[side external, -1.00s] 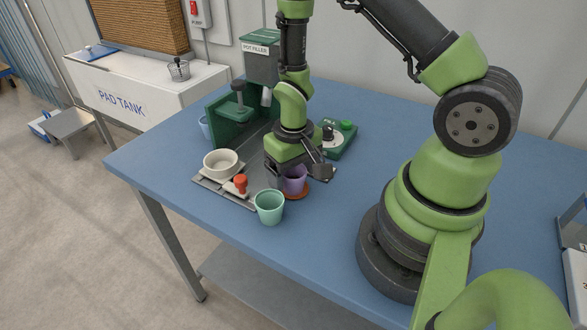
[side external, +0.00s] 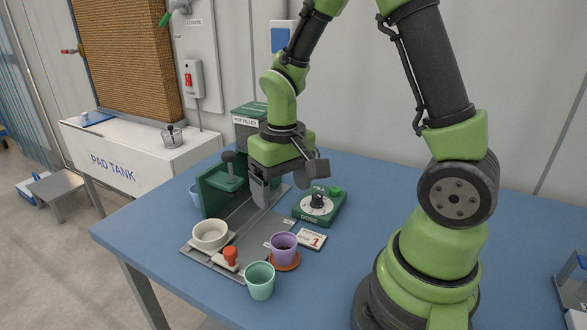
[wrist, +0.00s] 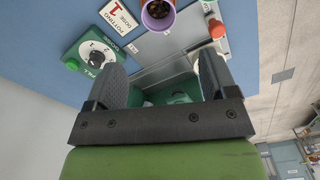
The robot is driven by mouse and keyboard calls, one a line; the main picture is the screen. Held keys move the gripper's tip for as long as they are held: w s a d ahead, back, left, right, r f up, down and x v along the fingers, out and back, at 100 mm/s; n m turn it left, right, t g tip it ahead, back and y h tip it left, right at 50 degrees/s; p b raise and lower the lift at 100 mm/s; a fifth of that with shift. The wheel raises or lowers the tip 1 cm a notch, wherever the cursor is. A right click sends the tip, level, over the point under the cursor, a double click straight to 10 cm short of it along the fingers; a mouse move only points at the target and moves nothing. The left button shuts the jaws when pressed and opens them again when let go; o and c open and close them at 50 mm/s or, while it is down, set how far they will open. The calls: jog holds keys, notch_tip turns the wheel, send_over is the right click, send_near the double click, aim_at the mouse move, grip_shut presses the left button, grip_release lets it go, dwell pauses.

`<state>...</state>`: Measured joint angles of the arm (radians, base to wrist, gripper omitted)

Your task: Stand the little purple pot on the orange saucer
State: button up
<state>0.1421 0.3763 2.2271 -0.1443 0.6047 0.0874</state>
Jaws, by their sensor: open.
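The little purple pot (side external: 283,246) stands upright on the orange saucer (side external: 288,265), with dark filling inside. The saucer's rim shows below and to the right of it. My gripper (side external: 262,192) is open and empty, raised behind and to the left of the pot, in front of the pot filler (side external: 249,118). In the wrist view my gripper's two fingers (wrist: 163,78) are wide apart with nothing between them.
A green pot (side external: 260,281) stands close in front of the purple pot. A white bowl (side external: 210,234) and a red-knobbed stamp (side external: 230,257) sit on the grey tray to the left. The green dose dial (side external: 319,206) and a card (side external: 312,240) lie behind.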

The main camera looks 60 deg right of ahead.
jog(key=s+a+r+t+y, duration=0.1)
jog(key=s+a+r+t, duration=0.2)
jog(key=s+r, duration=0.2)
jog(key=s+a+r+t+y, duration=0.1)
jog(key=s+a+r+t, duration=0.2)
jog(key=r, duration=0.7)
jog(key=shift+s+r+n+t, duration=0.3)
jog(key=shift+s+r+t, duration=0.15)
jog(key=shift+s, duration=0.5)
